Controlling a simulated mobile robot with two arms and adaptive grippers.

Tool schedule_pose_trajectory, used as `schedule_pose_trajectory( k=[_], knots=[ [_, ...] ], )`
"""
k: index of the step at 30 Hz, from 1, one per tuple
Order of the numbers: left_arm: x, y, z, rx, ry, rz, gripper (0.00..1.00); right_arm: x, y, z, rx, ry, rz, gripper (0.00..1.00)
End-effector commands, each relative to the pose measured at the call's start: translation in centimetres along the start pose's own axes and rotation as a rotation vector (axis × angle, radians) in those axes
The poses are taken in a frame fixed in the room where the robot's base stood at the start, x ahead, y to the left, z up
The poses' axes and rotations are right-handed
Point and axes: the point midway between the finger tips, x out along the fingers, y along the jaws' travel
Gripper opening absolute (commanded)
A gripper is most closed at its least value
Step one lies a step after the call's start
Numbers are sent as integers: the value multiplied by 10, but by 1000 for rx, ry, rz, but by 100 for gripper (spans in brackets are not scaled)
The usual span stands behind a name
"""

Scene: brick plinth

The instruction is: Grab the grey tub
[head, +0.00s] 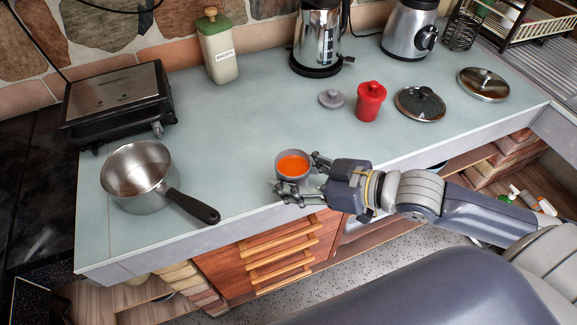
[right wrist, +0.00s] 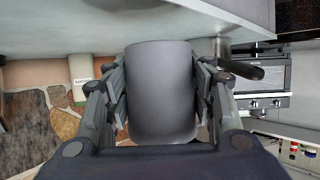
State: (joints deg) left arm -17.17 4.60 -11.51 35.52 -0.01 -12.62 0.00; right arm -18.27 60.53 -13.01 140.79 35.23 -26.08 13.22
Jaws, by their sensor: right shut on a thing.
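The grey tub (head: 281,173) holds something orange and stands near the front edge of the counter in the head view. My right gripper (head: 297,178) comes in from the right and is shut on the tub, with one finger on its far side and one on its near side. In the right wrist view the tub (right wrist: 161,92) fills the middle, between the two fingers. I cannot tell whether the tub touches the counter. A grey lid (head: 331,98) lies apart, further back on the counter. My left gripper is not in view.
A saucepan (head: 138,172) stands at the left, its black handle pointing toward the front edge. A red jar (head: 370,101) and two glass lids (head: 419,103) (head: 483,84) lie to the right. A grill (head: 117,99), canister (head: 217,47) and kettle (head: 317,36) stand behind. The middle counter is clear.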

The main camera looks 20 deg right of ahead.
Motion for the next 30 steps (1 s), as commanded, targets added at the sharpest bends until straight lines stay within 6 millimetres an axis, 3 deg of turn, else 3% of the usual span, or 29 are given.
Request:
schedule_pose_trajectory(
  k=[9, 30],
  knots=[
    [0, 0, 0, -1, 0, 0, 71, -15, -15, 3, -1, 1, -1, 20],
    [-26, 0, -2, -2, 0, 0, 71, -32, -30, 7, -1, 3, 0, 20]
  ],
)
